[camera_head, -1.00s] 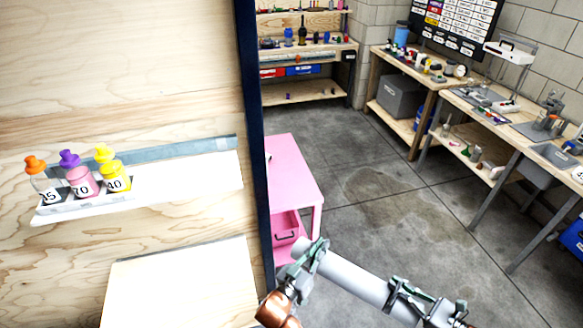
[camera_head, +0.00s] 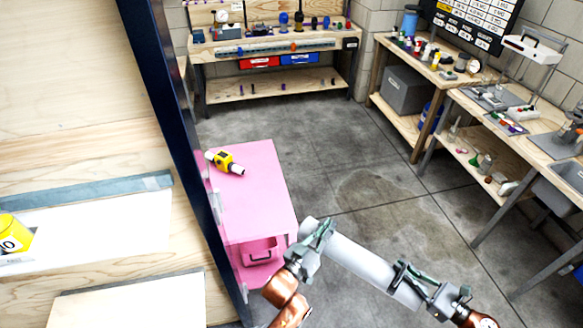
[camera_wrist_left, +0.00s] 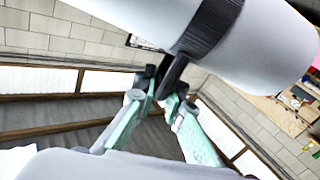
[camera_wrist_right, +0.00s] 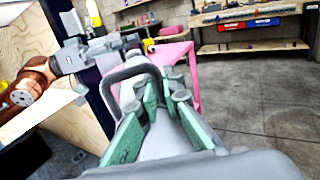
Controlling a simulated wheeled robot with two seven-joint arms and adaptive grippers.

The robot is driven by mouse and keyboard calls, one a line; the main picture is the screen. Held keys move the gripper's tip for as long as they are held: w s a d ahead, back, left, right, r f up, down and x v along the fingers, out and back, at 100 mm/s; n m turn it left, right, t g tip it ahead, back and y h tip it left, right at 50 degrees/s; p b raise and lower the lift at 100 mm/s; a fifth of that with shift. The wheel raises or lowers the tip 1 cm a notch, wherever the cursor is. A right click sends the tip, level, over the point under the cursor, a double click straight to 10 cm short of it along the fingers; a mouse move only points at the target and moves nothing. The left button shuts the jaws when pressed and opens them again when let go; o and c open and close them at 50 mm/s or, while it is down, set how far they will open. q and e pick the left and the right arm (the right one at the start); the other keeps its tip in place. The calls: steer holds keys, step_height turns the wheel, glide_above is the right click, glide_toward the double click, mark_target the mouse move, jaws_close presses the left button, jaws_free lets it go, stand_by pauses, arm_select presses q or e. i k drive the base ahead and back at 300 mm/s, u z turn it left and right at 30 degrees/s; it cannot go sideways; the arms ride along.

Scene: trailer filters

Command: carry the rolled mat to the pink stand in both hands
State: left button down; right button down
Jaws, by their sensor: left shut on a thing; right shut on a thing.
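The rolled mat (camera_head: 370,271) is a light grey cylinder held tilted above the floor at the lower middle of the head view, its left end higher in the picture. My left gripper (camera_head: 320,234) is shut on a dark strap or handle near the mat's left end; the mat also fills the top of the left wrist view (camera_wrist_left: 255,52). My right gripper (camera_head: 403,274) is shut on a dark handle loop (camera_wrist_right: 137,72) towards the other end.
A yellow and black tool (camera_head: 228,163) lies on the stand's far part. A dark blue post (camera_head: 185,160) and a plywood wall (camera_head: 75,90) stand close at left. Workbenches stand at the back (camera_head: 275,45) and right (camera_head: 440,75). The concrete floor (camera_head: 385,205) between is clear.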

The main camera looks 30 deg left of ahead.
mark_target(264, 188)
steer(key=i, duration=3.05)
steer(key=u, duration=3.2)
